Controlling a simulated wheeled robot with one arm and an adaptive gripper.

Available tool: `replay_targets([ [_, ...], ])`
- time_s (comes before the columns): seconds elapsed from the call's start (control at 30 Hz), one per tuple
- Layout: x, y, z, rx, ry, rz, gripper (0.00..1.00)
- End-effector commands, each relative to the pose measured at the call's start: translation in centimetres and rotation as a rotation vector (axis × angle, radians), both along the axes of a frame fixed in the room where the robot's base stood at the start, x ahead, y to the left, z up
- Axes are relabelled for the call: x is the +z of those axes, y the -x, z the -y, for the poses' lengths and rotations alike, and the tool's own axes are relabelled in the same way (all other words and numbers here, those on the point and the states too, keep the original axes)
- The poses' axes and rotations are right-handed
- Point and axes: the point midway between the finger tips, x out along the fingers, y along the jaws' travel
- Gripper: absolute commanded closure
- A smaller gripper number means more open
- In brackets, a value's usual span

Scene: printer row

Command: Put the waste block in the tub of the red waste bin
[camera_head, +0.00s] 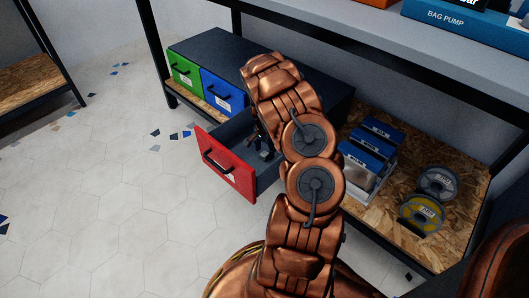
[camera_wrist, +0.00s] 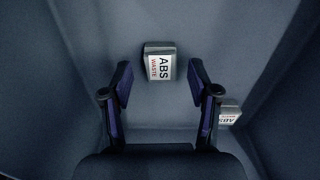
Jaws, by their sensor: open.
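The red waste bin (camera_head: 226,162) is pulled out like a drawer from the dark cabinet, and its grey tub shows behind the red front. My gripper (camera_head: 262,143) is down in this tub, mostly hidden by my arm. In the wrist view my gripper (camera_wrist: 160,88) is open, with its two fingers apart. A pale block labelled "ABS WASTE" (camera_wrist: 159,66) lies in the tub just ahead of the gap between the fingertips, with no finger closed on it. A second pale block with an "ABS" label (camera_wrist: 229,117) lies to the right, partly hidden by the right finger.
The green bin (camera_head: 185,71) and blue bin (camera_head: 222,91) are shut, left of the red one. Blue-lidded boxes (camera_head: 371,144) and filament spools (camera_head: 436,182) stand on the wooden shelf at right. A worktop (camera_head: 385,40) runs above. The tiled floor at left is open.

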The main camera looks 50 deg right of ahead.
Motion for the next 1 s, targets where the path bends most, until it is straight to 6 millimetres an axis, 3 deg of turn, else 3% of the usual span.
replay_targets([
  [0.1,2.8,-0.1,0.0,0.002,0.003,0.001,0.4],
  [0.4,8.2,-0.2,0.0,0.001,0.002,0.002,0.4],
  [0.73,11.0,-0.1,-0.3,0.008,0.002,-0.002,0.4],
  [0.87,12.7,-0.1,-1.7,0.056,0.008,-0.019,0.4],
  [1.0,16.1,0.5,-4.8,0.15,0.01,-0.049,0.4],
])
